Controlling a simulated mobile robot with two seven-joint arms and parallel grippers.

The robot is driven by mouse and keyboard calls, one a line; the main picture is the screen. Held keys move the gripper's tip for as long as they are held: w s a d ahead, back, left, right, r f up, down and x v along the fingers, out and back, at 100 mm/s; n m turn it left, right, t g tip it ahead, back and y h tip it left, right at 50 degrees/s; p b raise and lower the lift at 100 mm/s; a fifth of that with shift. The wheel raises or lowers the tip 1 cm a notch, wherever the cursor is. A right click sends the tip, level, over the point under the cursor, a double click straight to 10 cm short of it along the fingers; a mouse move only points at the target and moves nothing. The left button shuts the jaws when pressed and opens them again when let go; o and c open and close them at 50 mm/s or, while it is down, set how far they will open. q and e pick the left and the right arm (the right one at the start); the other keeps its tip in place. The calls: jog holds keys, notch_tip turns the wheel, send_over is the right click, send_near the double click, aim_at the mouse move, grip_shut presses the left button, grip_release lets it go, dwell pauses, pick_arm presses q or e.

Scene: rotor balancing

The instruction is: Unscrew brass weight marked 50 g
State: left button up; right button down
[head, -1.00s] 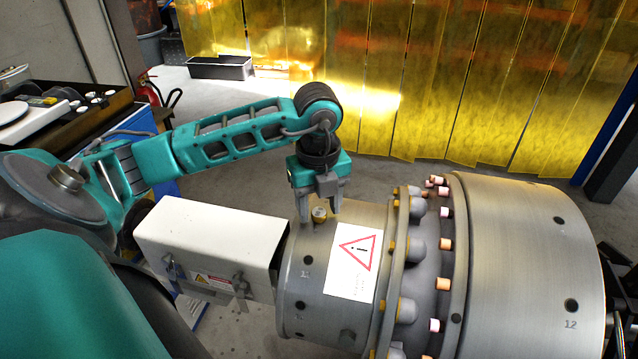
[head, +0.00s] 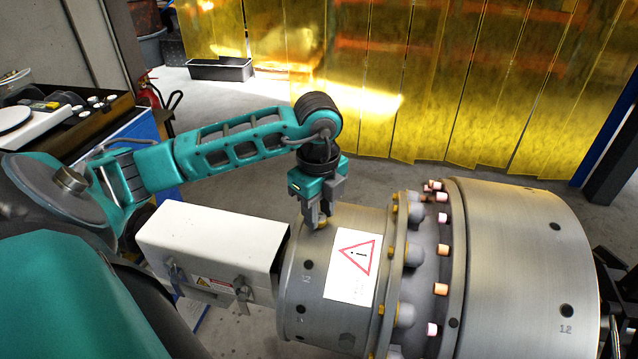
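A small brass weight (head: 322,223) sits on top of the narrower drum of the steel rotor (head: 500,230). It is mostly hidden behind my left fingers, and I cannot read a marking on it. My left gripper (head: 318,221) points down over it, its fingertips low at the weight, one nearer the camera than the other. The view does not show whether the fingers press on the weight or stand beside it. My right gripper is out of view.
A white box (head: 215,240) stands left of the rotor. A white warning label (head: 351,265) is on the drum. A ring of bolts and pink-tipped pegs (head: 442,248) lies to the right. Yellow strip curtains (head: 450,80) hang behind. A cluttered bench (head: 95,128) is at the left.

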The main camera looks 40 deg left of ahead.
pick_arm(q)
grip_shut()
jog(key=shift+r+n+p, duration=0.15)
jog(key=shift+n+p, duration=0.35)
jog(key=shift+n, duration=0.4)
jog(key=n+p, duration=0.1)
jog(key=n, duration=0.1)
jog(key=shift+n, duration=0.4)
jog(key=n, duration=0.2)
jog(key=shift+n, duration=0.3)
jog(key=n, duration=0.3)
jog(key=shift+d+n, duration=0.1)
jog(key=shift+n, duration=1)
jog(key=shift+r, duration=0.2)
